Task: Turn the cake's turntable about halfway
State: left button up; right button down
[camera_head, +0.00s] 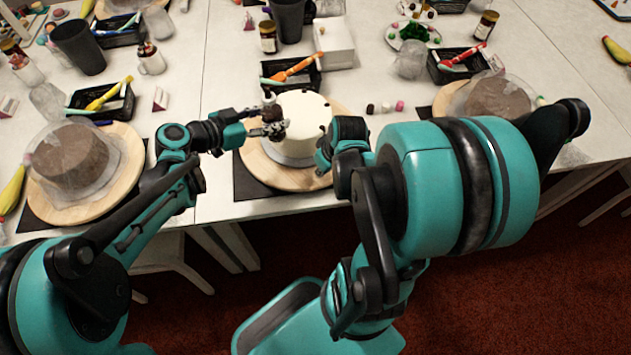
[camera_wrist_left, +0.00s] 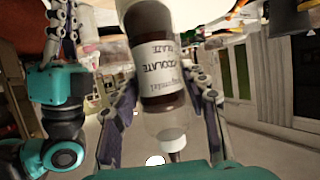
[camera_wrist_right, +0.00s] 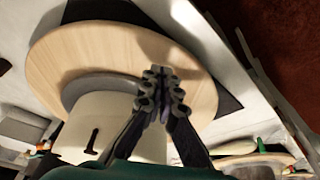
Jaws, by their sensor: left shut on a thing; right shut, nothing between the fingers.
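The white cake (camera_head: 302,118) stands on a round wooden turntable (camera_head: 262,172) at the table's front edge. In the right wrist view the cake (camera_wrist_right: 98,138) has a dark mark on its surface, and the turntable (camera_wrist_right: 62,58) shows beside it. My left gripper (camera_head: 268,126) is shut on a chocolate bottle (camera_wrist_left: 160,75), brown with a white label, at the cake's left side. My right gripper (camera_wrist_right: 160,85) is shut and empty at the turntable; I cannot tell whether its tips touch it. In the head view my right arm hides its fingers.
Brown cakes under clear wrap stand on turntables to the left (camera_head: 70,155) and right (camera_head: 497,98). Behind the white cake are a black tray (camera_head: 290,78) with an orange tool, a white box (camera_head: 333,45) and a dark cup (camera_head: 287,20). Small candies lie right of the cake.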

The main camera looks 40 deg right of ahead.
aim_at(265, 96)
pick_arm(q)
jog(key=shift+f, duration=0.2)
pick_arm(e)
jog(key=shift+s+d, duration=0.3)
jog(key=shift+d, duration=0.65)
jog(key=shift+s+d, duration=0.25)
jog(key=shift+d, duration=0.65)
pick_arm(q)
jog(key=shift+r, duration=0.15)
pick_arm(e)
jog(key=shift+r, duration=0.1)
